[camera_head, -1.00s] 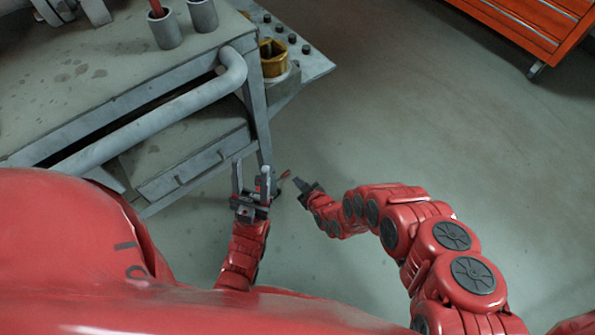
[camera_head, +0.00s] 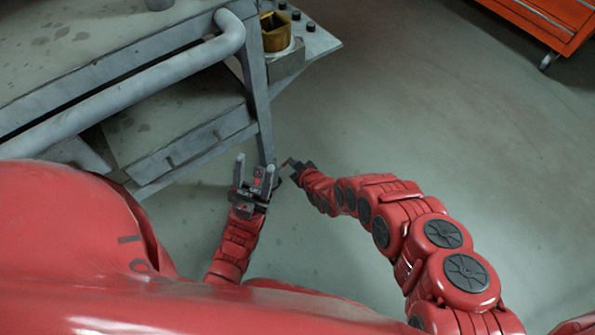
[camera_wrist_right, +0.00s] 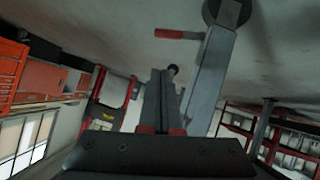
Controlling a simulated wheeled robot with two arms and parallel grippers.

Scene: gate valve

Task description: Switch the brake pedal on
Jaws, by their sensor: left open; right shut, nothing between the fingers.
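The brake pedal (camera_wrist_right: 178,34) is a small red lever beside the caster wheel (camera_wrist_right: 228,12) at the foot of the cart's leg (camera_wrist_right: 210,70). In the head view only a small red bit of the pedal (camera_head: 286,162) shows by my right gripper. My right gripper (camera_head: 289,169) is shut and empty, low beside the leg; its fingers also show in the right wrist view (camera_wrist_right: 171,78). They appear apart from the pedal there. My left gripper (camera_head: 254,168) is open and empty, pointing up near the leg's bottom. In the head view the caster is hidden.
The grey cart (camera_head: 80,45) with a tubular handle (camera_head: 120,88) and lower shelf fills the upper left. A brass-coloured fitting (camera_head: 274,40) sits at its far side. An orange tool cabinet (camera_head: 545,20) stands at upper right. The floor to the right is clear.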

